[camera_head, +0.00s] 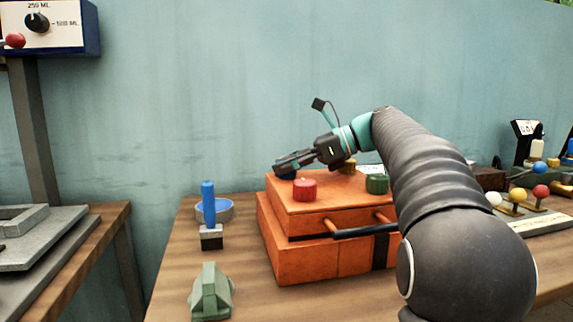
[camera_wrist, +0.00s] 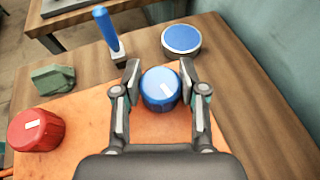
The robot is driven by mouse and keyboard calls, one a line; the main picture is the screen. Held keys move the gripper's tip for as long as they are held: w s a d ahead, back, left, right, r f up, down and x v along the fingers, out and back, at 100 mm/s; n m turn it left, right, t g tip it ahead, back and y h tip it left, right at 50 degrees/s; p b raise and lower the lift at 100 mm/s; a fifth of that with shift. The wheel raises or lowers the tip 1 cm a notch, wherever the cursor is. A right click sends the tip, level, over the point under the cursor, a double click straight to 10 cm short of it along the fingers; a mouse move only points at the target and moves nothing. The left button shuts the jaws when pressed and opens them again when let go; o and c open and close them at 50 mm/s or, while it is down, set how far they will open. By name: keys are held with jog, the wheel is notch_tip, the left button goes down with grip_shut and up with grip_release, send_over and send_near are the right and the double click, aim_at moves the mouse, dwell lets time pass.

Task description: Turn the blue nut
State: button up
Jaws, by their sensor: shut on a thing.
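The blue nut (camera_wrist: 159,89) is a ribbed round knob with a white mark on top. It sits on the top of the orange box (camera_head: 325,195) at its far left corner. My gripper (camera_wrist: 160,82) has one finger on each side of the nut and is shut on it. In the head view my gripper (camera_head: 284,168) reaches down over the nut (camera_head: 287,174), which is mostly hidden behind the fingers. The white mark on the nut points toward the lower right in the wrist view.
A red knob (camera_head: 304,188), a green knob (camera_head: 377,184) and a yellowish knob (camera_head: 347,166) are on the same box. The wall is close behind.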

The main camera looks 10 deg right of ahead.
jog(key=o, duration=1.2)
jog(key=shift+c, duration=0.2)
jog(key=shift+d, duration=0.1)
jog(key=v, duration=1.2)
jog(key=shift+r, duration=0.1)
